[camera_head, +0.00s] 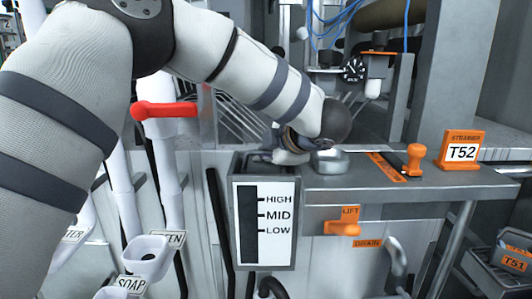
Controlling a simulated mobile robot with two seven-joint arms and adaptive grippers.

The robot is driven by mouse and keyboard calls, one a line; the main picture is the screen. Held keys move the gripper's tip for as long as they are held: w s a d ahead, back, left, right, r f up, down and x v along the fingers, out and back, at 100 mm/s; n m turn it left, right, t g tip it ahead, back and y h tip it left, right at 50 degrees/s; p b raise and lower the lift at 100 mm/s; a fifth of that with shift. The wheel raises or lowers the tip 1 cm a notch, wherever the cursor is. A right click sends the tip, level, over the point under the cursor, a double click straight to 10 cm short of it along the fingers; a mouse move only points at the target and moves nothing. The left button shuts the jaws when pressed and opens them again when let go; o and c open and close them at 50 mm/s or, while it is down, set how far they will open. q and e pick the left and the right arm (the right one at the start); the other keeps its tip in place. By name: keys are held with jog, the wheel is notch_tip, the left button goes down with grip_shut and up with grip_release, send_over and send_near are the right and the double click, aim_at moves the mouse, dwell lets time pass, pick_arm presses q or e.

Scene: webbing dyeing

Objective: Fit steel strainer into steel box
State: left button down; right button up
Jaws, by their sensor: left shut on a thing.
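My left gripper (290,157) is low over the open top of the steel box (240,170), at the left end of the steel counter. My right gripper is not in view.
A red handle (165,109) is left of the box. An orange LIFT handle (343,228) juts from the counter's front.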

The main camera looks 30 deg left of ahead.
pick_arm(q)
jog(key=c, duration=1.7)
grip_release()
jog(key=v, duration=1.2)
